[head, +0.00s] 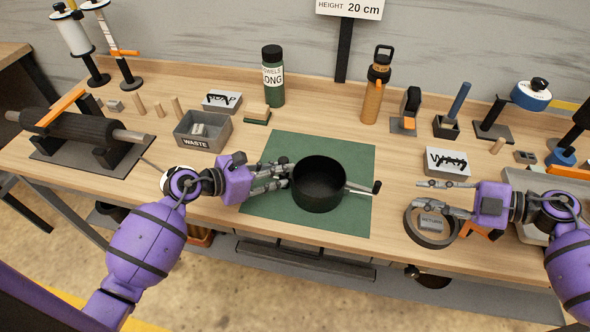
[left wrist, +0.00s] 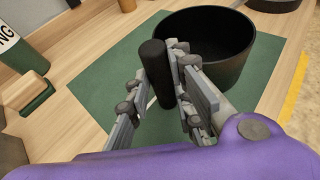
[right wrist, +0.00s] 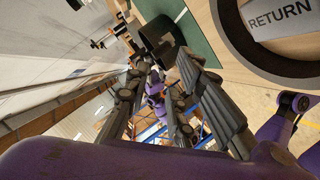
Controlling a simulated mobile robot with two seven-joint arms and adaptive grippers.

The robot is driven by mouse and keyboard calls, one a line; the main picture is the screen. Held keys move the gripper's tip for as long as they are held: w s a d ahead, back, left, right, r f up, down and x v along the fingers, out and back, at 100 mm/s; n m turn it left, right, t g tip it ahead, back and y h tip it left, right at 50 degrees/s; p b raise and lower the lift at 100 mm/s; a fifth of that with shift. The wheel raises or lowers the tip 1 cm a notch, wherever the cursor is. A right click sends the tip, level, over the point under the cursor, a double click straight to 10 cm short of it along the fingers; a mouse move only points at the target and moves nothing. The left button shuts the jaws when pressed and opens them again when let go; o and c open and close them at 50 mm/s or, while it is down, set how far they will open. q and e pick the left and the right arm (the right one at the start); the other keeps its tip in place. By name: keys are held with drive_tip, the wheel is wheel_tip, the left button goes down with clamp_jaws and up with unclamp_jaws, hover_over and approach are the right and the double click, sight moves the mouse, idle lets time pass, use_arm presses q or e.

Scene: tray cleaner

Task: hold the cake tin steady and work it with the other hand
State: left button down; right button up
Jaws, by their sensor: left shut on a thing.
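The cake tin (head: 319,188) is a dark round open pan standing upright on the green mat (head: 265,208). A short handle with a dark grip (head: 366,187) projects on its right side. My left gripper (head: 284,178) is at the tin's left side. In the left wrist view its fingers (left wrist: 168,88) are shut on a dark cylindrical handle (left wrist: 154,70) beside the tin (left wrist: 225,45). My right gripper (head: 425,197) is open and empty, right of the tin and apart from it, with fingers pointing left. The tin also shows in the right wrist view (right wrist: 150,30).
A round dark ring marked RETURN (head: 412,233) lies under my right gripper. A grey WASTE box (head: 184,140), green bottle (head: 273,80), orange bottle (head: 374,100) and white labelled block (head: 447,163) stand around the mat. A black roller (head: 75,125) is at left. The mat's front is clear.

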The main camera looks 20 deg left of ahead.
clamp_jaws()
drive_tip(key=f+m+t+h, duration=0.1)
drive_tip(key=m+t, duration=0.3)
drive_tip(key=m, duration=0.8)
drive_tip(key=s+d+f+m+t+h, duration=0.1)
drive_tip(key=m+t, duration=0.3)
drive_tip(key=m, duration=0.7)
drive_tip(key=s+f+m+t+h, duration=0.1)
drive_tip(key=m+t, duration=0.3)
drive_tip(key=m, duration=0.8)
drive_tip(key=shift+s+d+f+m+t+h, duration=0.15)
drive_tip(key=shift+d+f+m+t+h, duration=0.2)
drive_tip(key=shift+h, duration=0.45)
drive_tip(key=shift+s+f+m, duration=0.15)
drive_tip(key=shift+f+m, duration=0.25)
drive_tip(key=shift+m, duration=0.25)
